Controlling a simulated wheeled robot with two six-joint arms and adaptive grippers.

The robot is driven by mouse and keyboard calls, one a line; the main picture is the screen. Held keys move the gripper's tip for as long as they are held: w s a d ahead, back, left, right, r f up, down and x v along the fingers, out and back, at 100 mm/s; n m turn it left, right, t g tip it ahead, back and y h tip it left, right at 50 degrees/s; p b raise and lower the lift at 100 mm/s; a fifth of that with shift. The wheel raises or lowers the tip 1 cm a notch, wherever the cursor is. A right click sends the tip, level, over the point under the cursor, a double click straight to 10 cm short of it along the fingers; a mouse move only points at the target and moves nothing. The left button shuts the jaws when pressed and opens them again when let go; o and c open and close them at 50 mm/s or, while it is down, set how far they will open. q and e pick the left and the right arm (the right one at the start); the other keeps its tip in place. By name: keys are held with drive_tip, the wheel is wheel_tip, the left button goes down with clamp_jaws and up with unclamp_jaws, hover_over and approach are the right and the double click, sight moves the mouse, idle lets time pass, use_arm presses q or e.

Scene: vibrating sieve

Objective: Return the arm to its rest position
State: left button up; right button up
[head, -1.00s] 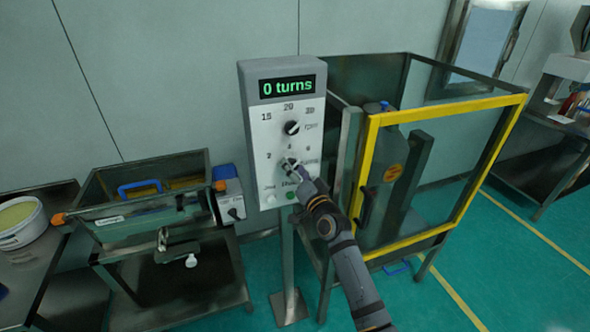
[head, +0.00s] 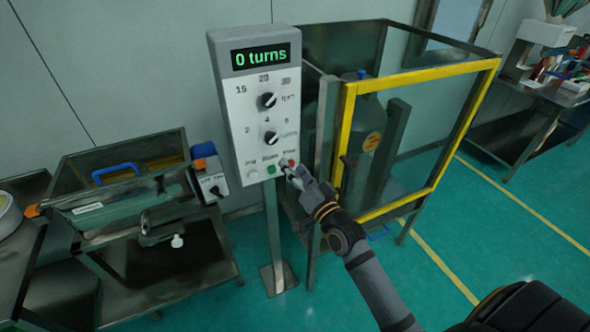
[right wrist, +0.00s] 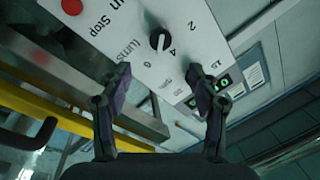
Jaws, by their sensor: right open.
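My right gripper (head: 287,170) is in front of the lower right part of the grey control panel (head: 232,130), near its row of buttons. In the right wrist view its two fingers (right wrist: 160,95) stand apart with nothing between them. The panel face, with the turns knob (right wrist: 160,39) and a red button (right wrist: 72,6), lies beyond the fingers. The head view shows the turns knob (head: 271,138), the rpm knob (head: 268,100) above it, a green button (head: 271,169) and a display (head: 261,58) reading "0 turns". My left gripper is not in view.
A yellow-framed guard door (head: 345,140) with clear panels stands right of the panel, close to my right arm. A metal trough (head: 110,215) with a blue handle stands on a bench at left. Green floor (head: 500,240) lies open at right.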

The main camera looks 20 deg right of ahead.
wheel_tip(320, 180, down, 22)
drive_tip(key=s+d+r+n+g+h, duration=0.1)
drive_tip(key=d+g+h, duration=0.15)
drive_tip(key=g, duration=0.25)
drive_tip(key=s+d+f+n+g, duration=0.15)
drive_tip(key=s+f, duration=0.35)
drive_tip(key=f, duration=0.5)
drive_tip(key=s+d+f+n+g, duration=0.1)
drive_tip(key=s+f+g, duration=0.3)
drive_tip(key=f, duration=0.6)
drive_tip(key=s+f+n+g, duration=0.1)
drive_tip(key=s+f+g, duration=0.1)
drive_tip(key=s+f, duration=0.4)
drive_tip(key=s+d+f+n+g, duration=0.1)
drive_tip(key=s+f+g, duration=0.2)
drive_tip(key=s, duration=1.4)
drive_tip(key=s+f+n+g, duration=0.1)
drive_tip(key=s+f+g, duration=0.1)
drive_tip(key=s+f, duration=0.9)
drive_tip(key=shift+s+d+f+n+h, duration=0.15)
drive_tip(key=shift+s+d+n+h, duration=0.25)
drive_tip(key=shift+s, duration=0.25)
drive_tip(key=shift+a+g, duration=0.15)
drive_tip(key=shift+g, duration=0.1)
